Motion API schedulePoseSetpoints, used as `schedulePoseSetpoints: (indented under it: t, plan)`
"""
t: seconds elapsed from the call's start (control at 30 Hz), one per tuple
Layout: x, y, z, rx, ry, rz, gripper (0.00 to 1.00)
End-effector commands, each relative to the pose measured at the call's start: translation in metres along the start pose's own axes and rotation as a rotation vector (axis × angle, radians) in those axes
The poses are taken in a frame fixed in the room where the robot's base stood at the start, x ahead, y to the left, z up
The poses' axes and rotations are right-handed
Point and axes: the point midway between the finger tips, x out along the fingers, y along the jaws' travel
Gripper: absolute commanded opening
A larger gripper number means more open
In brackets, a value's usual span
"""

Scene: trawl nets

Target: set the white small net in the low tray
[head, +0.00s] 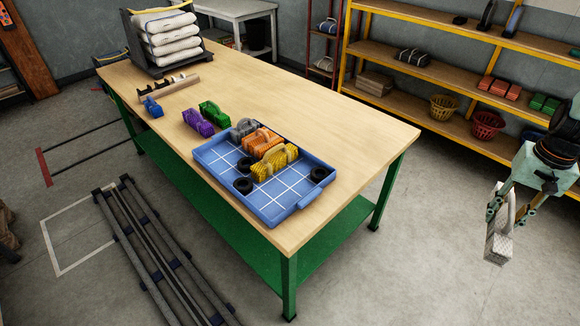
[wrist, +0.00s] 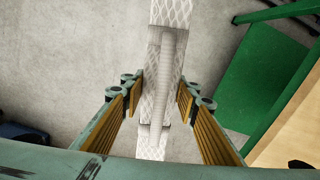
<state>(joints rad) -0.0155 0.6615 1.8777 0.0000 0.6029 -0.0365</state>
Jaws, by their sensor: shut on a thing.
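The white small net (head: 498,242) hangs from my gripper (head: 500,205) at the right of the head view, over the floor and clear of the table. In the wrist view the white net (wrist: 158,110), a bundle with a mesh pattern and a pale handle, runs between the fingers of my gripper (wrist: 158,100). The low tray (head: 282,212) is blue with white grid lines and lies on the near part of the table. It holds grey, orange and yellow nets along its far side and middle, and several black rings. Its near part shows bare grid.
The wooden table (head: 350,135) has green legs. Purple (head: 198,122) and green (head: 214,112) nets and a blue item (head: 152,107) lie left of the tray. A dark rack (head: 165,40) of white rolls stands at the back. Yellow shelves (head: 450,75) line the wall.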

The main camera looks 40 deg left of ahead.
Motion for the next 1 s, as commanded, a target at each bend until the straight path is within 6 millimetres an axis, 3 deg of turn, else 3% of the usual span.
schedulePoseSetpoints:
  t: [0.27, 0.6, 1.0]
  plan:
    - [-0.002, -0.05, -0.015, -0.218, 0.002, 0.0, 0.14]
    - [-0.004, -0.142, -0.032, -0.618, 0.002, 0.0, 0.14]
    - [-0.007, -0.257, -0.035, -1.097, 0.001, 0.001, 0.14]
